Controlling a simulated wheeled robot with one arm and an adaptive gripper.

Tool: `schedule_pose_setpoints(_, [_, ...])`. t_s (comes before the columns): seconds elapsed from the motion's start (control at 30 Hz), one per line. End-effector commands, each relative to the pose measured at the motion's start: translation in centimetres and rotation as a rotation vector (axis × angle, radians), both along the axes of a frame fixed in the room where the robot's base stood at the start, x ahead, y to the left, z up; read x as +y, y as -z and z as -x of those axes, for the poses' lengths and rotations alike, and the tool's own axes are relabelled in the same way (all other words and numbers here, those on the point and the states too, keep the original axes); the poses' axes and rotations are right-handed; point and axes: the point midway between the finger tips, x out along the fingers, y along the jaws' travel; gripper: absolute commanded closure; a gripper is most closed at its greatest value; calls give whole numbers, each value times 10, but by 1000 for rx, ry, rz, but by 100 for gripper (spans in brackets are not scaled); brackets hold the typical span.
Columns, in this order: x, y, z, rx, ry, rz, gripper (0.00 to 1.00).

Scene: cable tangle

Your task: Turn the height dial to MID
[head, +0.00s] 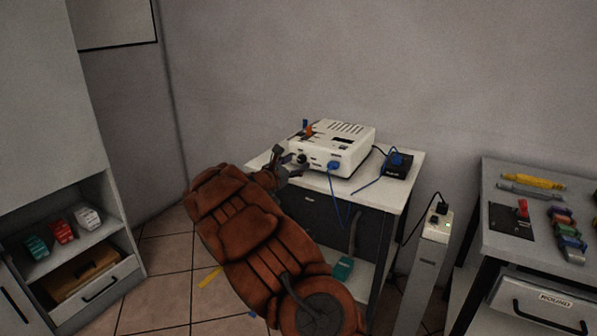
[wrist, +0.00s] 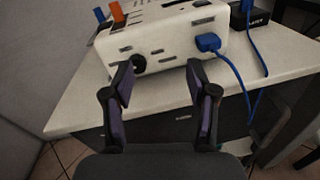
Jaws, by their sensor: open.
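A white machine box (head: 345,146) stands on a small table; its front also shows in the wrist view (wrist: 172,38). A round black dial (wrist: 138,63) sits at the left of its front face. Its setting and the small labels around it are too small to read. My gripper (wrist: 160,82) is open and empty, pointing at the front face. The dial shows between the fingertips, close beside the left one; I cannot tell if they touch. In the head view my gripper (head: 287,161) is at the front left of the box.
A blue plug (wrist: 208,42) with a hanging cable is right of the dial. Orange (wrist: 117,12) and blue levers stand on top. A black power unit (head: 397,166) is at the table's right. A power post (head: 434,240) and a grey bench (head: 500,190) stand further right.

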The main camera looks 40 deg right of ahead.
Motion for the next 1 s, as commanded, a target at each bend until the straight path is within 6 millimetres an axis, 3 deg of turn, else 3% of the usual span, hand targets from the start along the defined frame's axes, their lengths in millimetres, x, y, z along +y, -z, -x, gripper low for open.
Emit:
schedule_pose_setpoints(0.03, [-2, 17, -12, 35, -28, 15, 42])
schedule_pose_setpoints(0.1, [-2, 29, -25, 73, -61, 33, 42])
schedule_pose_setpoints(0.23, [-3, 39, -38, 112, -97, 54, 42])
schedule_pose_setpoints(0.37, [-8, 42, -44, 122, -107, 57, 42])
schedule_pose_setpoints(0.73, [-57, 40, -58, 116, -104, 57, 42])
schedule_pose_setpoints(1.0, [-75, 42, -64, 121, -106, 56, 42])
